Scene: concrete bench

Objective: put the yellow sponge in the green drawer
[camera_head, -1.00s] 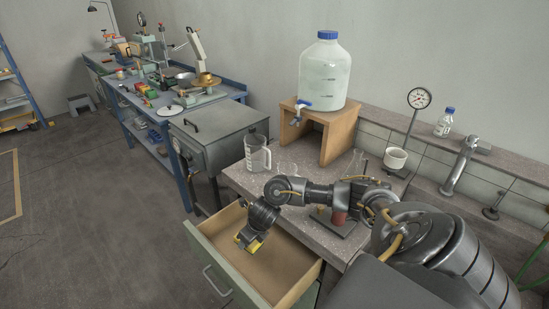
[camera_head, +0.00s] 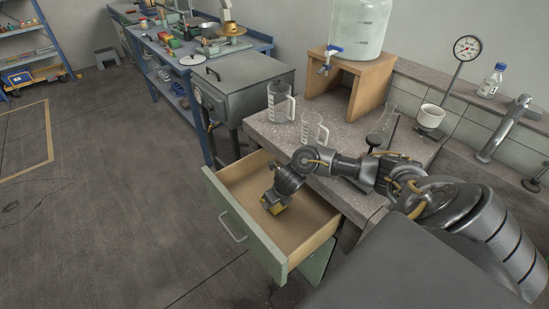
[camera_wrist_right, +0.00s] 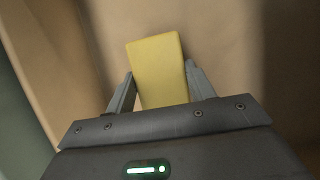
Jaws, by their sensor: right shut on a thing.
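The green drawer (camera_head: 240,222) stands pulled out from under the bench, with a bare wooden inside. My right gripper (camera_head: 274,207) reaches down into the drawer opening. In the right wrist view my right gripper (camera_wrist_right: 160,92) is shut on the yellow sponge (camera_wrist_right: 158,62), with one finger on each side of it. The drawer's wooden floor (camera_wrist_right: 220,35) shows behind the sponge. Only a small yellow bit of the sponge (camera_head: 280,211) shows in the head view. I cannot tell whether the sponge touches the drawer floor. My left gripper is not in view.
A grey metal cabinet (camera_head: 245,80) stands left of the drawer. The floor in front is free.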

